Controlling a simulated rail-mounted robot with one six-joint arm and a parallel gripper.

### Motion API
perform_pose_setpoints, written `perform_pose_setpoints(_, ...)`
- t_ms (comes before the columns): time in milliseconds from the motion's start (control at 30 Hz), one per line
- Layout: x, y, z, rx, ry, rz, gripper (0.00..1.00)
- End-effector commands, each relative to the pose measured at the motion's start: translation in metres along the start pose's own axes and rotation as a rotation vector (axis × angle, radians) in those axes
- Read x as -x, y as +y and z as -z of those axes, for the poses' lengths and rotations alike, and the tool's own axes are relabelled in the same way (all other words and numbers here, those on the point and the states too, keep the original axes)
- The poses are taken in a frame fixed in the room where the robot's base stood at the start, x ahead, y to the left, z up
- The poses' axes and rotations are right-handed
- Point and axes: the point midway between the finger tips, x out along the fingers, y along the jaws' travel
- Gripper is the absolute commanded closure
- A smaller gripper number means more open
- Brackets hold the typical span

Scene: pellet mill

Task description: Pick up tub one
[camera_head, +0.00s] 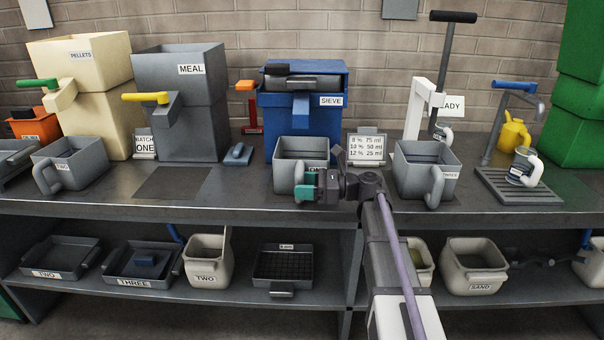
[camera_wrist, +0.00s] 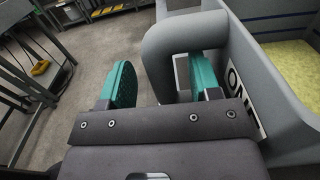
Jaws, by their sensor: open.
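Tub one (camera_head: 302,152) is a grey open tub on the bench top in front of the blue sieve. Its label is mostly hidden behind my gripper in the head view. In the wrist view tub one (camera_wrist: 250,85) shows its "ONE" label, its thick looped handle (camera_wrist: 155,50) and a pale yellow material inside. My gripper (camera_head: 305,188) has teal fingers and is at the tub's front, by the handle. In the wrist view the fingers of my gripper (camera_wrist: 160,82) are apart, with the handle's upright part between them and the right finger within the loop.
The blue sieve (camera_head: 303,115) stands behind the tub. A card on a stand (camera_head: 366,148) and another grey tub (camera_head: 427,172) are to the right. A dark mat (camera_head: 171,184) lies bare to the left. The lower shelf (camera_head: 225,290) holds trays and tubs.

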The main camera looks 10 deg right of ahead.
Motion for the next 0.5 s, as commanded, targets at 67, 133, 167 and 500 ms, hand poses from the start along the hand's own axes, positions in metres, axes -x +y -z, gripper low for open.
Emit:
perform_pose_setpoints(67, -0.017, 0.000, 0.001, 0.000, 0.000, -0.004, 0.43)
perform_pose_setpoints(133, -0.027, 0.000, 0.001, 0.000, 0.000, -0.003, 0.43)
perform_pose_setpoints(167, -0.029, 0.000, 0.001, 0.000, 0.000, -0.002, 0.43)
perform_pose_setpoints(500, -0.029, -0.001, 0.001, 0.000, 0.000, -0.001, 0.57)
